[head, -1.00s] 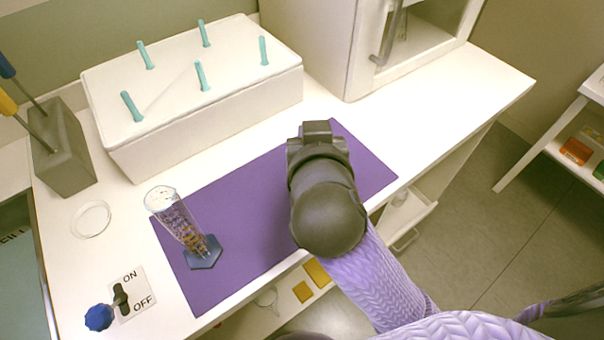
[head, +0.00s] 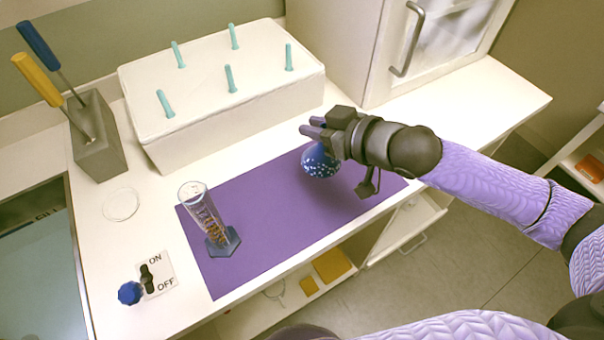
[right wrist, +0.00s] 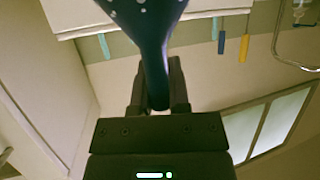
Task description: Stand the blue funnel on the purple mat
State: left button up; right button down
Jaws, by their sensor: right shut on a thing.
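The blue funnel (head: 320,161), speckled with white, is in my right gripper (head: 315,128). In the right wrist view the jaws (right wrist: 159,95) are shut on its narrow stem (right wrist: 154,65), and the wide cone flares away from them. In the head view the cone is below the fingers, wide end down, and partly hidden by the gripper. It shows against the far part of the purple mat (head: 270,220); I cannot tell whether it touches the mat. My left gripper is not in view.
A clear graduated cylinder (head: 205,215) stands on the mat's left part. A white box with teal pegs (head: 235,120) is behind the mat. The mat's middle is clear.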

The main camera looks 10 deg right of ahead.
aim_at(314, 152)
notch_tip(314, 152, down, 7)
jog(key=shift+r+b, duration=0.1)
jog(key=shift+b, duration=0.9)
jog(key=shift+r, duration=0.1)
jog(key=c, duration=0.6)
grip_release()
jog(key=p+v, duration=0.4)
jog(key=v, duration=0.8)
